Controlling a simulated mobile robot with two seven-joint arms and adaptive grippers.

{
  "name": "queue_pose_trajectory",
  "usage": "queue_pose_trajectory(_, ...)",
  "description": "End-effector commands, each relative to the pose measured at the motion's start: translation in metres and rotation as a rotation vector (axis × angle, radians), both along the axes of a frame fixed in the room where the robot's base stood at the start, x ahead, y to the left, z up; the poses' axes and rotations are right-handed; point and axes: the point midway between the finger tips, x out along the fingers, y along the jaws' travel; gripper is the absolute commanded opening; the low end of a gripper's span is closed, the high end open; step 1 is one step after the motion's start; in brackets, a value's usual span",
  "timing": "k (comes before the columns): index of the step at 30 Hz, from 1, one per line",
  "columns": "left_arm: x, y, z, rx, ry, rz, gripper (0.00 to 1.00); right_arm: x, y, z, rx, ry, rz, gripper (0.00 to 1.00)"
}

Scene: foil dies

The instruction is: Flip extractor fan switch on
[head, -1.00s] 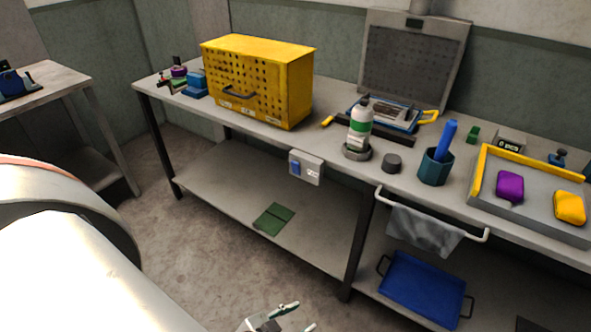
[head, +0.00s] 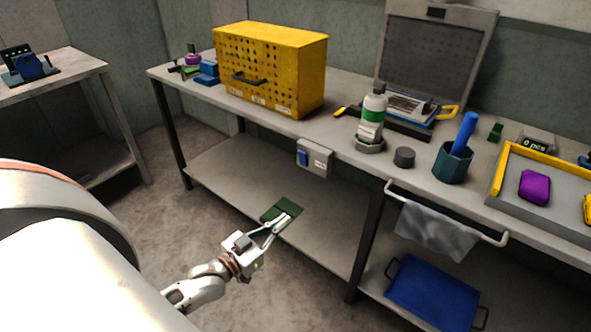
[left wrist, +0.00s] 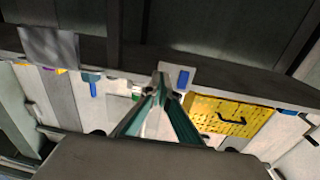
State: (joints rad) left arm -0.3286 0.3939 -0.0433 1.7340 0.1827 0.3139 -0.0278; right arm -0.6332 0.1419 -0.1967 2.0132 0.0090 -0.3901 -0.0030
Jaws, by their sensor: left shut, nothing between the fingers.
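A small light grey switch box (head: 321,163) with a blue rocker (head: 303,157) and a white label is fixed to the front edge of the bench. I cannot tell which way the rocker is set. The blue rocker also shows in the left wrist view (left wrist: 183,79), just beyond the fingertips in the picture. My left gripper (head: 287,215) is shut and empty. It is in front of the bench, lower than the switch box and apart from it; its closed fingers also show in the left wrist view (left wrist: 160,88). My right gripper is not in view.
The bench top (head: 345,137) holds a yellow perforated cabinet (head: 268,70), a bottle (head: 372,117) and a teal cup (head: 453,163). A grey mesh panel (head: 430,65) stands behind. A towel rail (head: 450,213) juts out right of the switch box. Space before the box is clear.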

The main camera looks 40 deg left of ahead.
Motion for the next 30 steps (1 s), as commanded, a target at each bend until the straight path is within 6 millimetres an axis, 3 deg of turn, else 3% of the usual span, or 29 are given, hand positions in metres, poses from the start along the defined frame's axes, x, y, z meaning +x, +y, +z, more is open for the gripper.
queue_pose_trajectory(3, 0.020, 0.036, 0.020, -0.029, -0.101, 0.026, 0.00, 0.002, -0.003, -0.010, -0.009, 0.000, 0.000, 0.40)
queue_pose_trajectory(9, 0.032, 0.064, 0.046, -0.057, -0.193, 0.047, 0.00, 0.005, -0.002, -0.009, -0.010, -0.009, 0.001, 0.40)
queue_pose_trajectory(23, 0.037, 0.066, 0.051, -0.061, -0.203, 0.049, 0.00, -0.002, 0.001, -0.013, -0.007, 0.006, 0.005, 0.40)
queue_pose_trajectory(30, 0.071, 0.063, 0.058, -0.060, -0.205, 0.048, 0.00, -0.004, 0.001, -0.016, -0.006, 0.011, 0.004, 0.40)
